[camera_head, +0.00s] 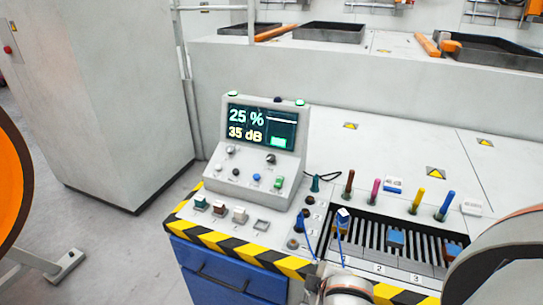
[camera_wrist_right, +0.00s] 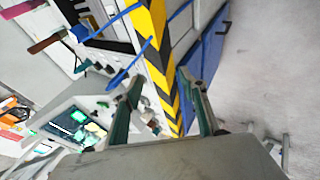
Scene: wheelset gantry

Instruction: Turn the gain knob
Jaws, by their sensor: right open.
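The grey control box (camera_head: 215,180) stands on the striped bench in the head view. Its screen (camera_head: 262,125) reads 25 % and 35 dB. Below the screen are a silver knob (camera_head: 231,149), a black knob (camera_head: 271,158), a small dark knob (camera_head: 236,171), a blue button (camera_head: 256,177) and a green switch (camera_head: 278,181). Their labels are too small to read, so I cannot tell which is the gain knob. In the right wrist view, my right gripper (camera_wrist_right: 160,76) is open and empty, with the control box's screen (camera_wrist_right: 75,128) to its left. My left gripper is not in view.
Small coloured blocks (camera_head: 220,208) sit along the bench front. Coloured-handled tools (camera_head: 348,185) stand around a slotted tray (camera_head: 365,232) on the right. A yellow-black striped edge (camera_head: 235,245) borders the bench above blue drawers (camera_head: 225,275). A grey cabinet (camera_head: 110,100) stands behind left.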

